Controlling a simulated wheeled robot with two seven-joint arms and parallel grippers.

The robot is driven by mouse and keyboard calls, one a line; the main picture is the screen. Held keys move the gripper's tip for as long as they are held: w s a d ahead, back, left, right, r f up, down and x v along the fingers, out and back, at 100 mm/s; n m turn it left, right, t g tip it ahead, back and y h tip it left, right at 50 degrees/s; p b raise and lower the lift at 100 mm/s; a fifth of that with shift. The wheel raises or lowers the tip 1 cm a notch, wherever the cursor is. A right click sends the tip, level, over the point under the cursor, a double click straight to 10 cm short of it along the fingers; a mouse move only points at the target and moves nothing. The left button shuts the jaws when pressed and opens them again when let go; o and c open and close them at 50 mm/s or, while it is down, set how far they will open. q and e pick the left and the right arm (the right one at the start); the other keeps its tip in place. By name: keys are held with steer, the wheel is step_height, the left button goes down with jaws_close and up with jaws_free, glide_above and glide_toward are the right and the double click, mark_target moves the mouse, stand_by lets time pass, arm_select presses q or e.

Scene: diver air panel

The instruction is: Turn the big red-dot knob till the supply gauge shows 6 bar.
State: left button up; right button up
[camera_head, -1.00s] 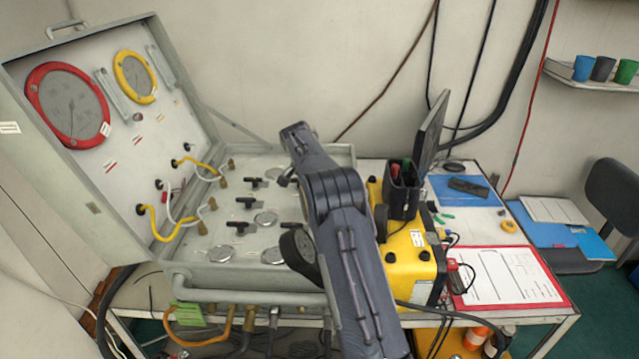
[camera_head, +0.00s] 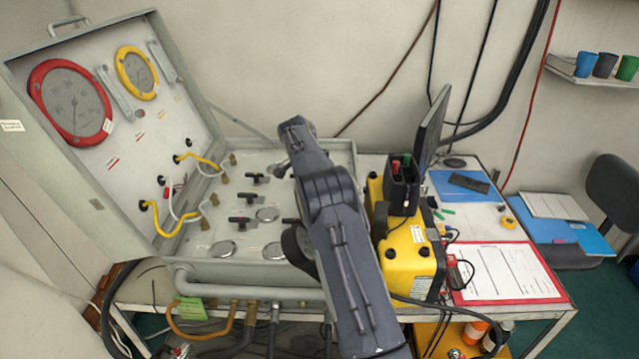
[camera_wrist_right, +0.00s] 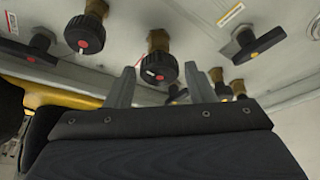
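In the right wrist view, a black knob with a red dot (camera_wrist_right: 85,33) sits on a brass stem at upper left. A second black round knob with a red and white mark (camera_wrist_right: 157,68) lies ahead, between the fingertips of my right gripper (camera_wrist_right: 161,72). The fingers are apart, and no contact with the knob is visible. In the head view my right arm covers the gripper and part of the panel. A red-rimmed gauge (camera_head: 70,100) and a smaller yellow-rimmed gauge (camera_head: 137,73) are on the open lid; their scales are too small to read. My left gripper is out of view.
T-shaped handles (camera_head: 238,221) and round plates (camera_head: 222,249) lie left of my arm. Another T-handle with a yellow dot (camera_wrist_right: 255,42) is right of the fingers. A yellow case (camera_head: 412,262) stands to the right. Hoses (camera_head: 205,330) hang along the panel's front.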

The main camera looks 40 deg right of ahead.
steer(key=shift+o, duration=0.9)
steer(key=b+v, duration=0.1)
steer(key=v, duration=0.6)
steer(key=shift+a+r, duration=0.2)
steer(key=shift+r, duration=0.2)
steer(key=shift+d, duration=0.1)
steer(key=s+d+f+n+t+y+b, duration=0.1)
steer(key=s+d+n+t+y+b, duration=0.1)
steer(key=n, duration=0.7)
steer(key=s+d+n+t+y+b, duration=0.2)
steer(key=n+y, duration=0.1)
steer(key=n, duration=0.6)
steer(key=x, duration=0.4)
steer(key=p+x, duration=0.1)
steer(key=x, duration=0.2)
steer(key=shift+w+r, duration=0.1)
steer(key=shift+w, duration=0.2)
